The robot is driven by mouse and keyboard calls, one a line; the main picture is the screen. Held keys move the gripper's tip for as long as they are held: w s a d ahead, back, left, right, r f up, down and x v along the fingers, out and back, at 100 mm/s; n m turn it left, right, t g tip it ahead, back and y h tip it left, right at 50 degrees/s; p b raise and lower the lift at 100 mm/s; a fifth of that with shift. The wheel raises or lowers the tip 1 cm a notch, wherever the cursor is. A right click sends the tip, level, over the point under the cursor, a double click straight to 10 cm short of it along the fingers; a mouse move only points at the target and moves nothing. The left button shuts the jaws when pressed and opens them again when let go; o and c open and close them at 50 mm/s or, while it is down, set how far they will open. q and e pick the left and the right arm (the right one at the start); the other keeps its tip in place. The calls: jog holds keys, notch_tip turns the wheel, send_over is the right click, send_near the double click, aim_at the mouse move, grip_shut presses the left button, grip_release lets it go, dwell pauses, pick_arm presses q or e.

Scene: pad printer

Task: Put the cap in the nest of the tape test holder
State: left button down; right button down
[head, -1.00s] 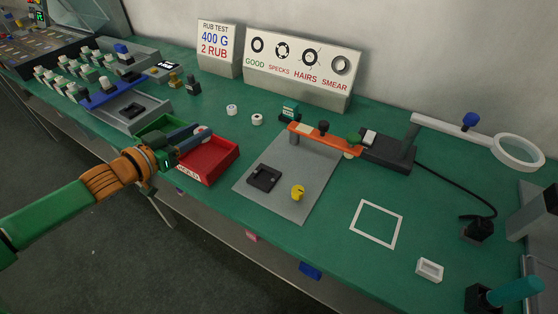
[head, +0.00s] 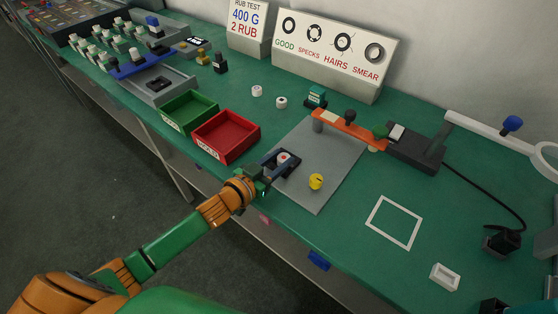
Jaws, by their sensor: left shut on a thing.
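My left gripper (head: 281,159) is shut on a small white cap (head: 283,156) with a red mark on top. The cap is between the fingertips, at the black nest block (head: 290,170) on the grey plate (head: 322,188), which I take for the tape test holder. The fingers and cap hide much of the block, so I cannot tell whether the cap touches the nest or is just above it. A yellow piece (head: 316,181) stands on the plate to the right of the block. My right gripper is not in view.
A red tray (head: 227,150) and a green tray (head: 189,119) lie left of the plate. An orange arm (head: 347,130) reaches over the plate's far side. A white square outline (head: 394,222) lies on clear bench at right.

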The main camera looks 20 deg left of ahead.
pick_arm(q)
jog(key=shift+c, duration=2.4)
grip_release()
jog(key=shift+f, duration=0.1)
jog(key=v, duration=1.2)
jog(key=shift+p, duration=0.35)
